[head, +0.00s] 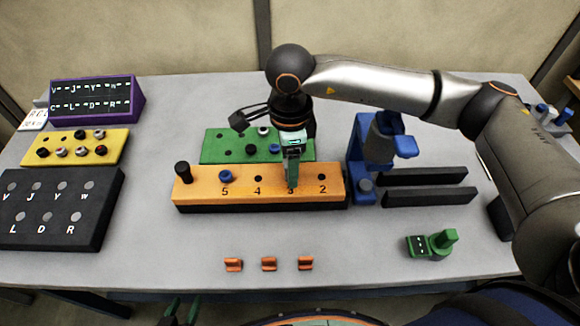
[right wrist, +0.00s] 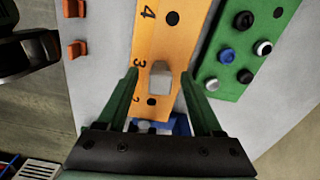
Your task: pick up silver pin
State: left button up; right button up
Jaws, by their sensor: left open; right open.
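A pale silver-grey piece (right wrist: 160,80) sits over hole 3 of the orange block (right wrist: 150,40); it looks like a silver pin, but its lower part cannot be made out. My right gripper (right wrist: 163,95) is open, with its green fingers on either side of this piece, apart from it. In the head view my right gripper (head: 290,180) points down at the orange block (head: 240,190) and hides hole 3. A light pin (head: 263,131) stands in the green block behind. My left gripper (head: 183,310) is open and empty at the bottom edge, in front of the table.
The orange block also holds a black pin (head: 182,172) and a blue pin (head: 226,176). The green block (head: 210,150) stands close behind. A blue stand (head: 361,160) and dark bars (head: 430,196) are to the right. Orange clips (head: 269,264) lie in front.

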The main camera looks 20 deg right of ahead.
grip_shut()
dwell(0.4)
jog(key=shift+r, duration=0.1)
jog(key=shift+r, duration=0.5)
jog(key=shift+a+r+b, duration=0.25)
jog(key=shift+r+b, duration=0.4)
jog(key=shift+r, duration=0.6)
jog(key=s+a+r+b, duration=0.2)
jog(key=s+a+r, duration=0.1)
jog(key=a+r, duration=0.6)
jog(key=a, duration=0.4)
jog(key=shift+s+r, duration=0.2)
jog(key=shift+r, duration=0.05)
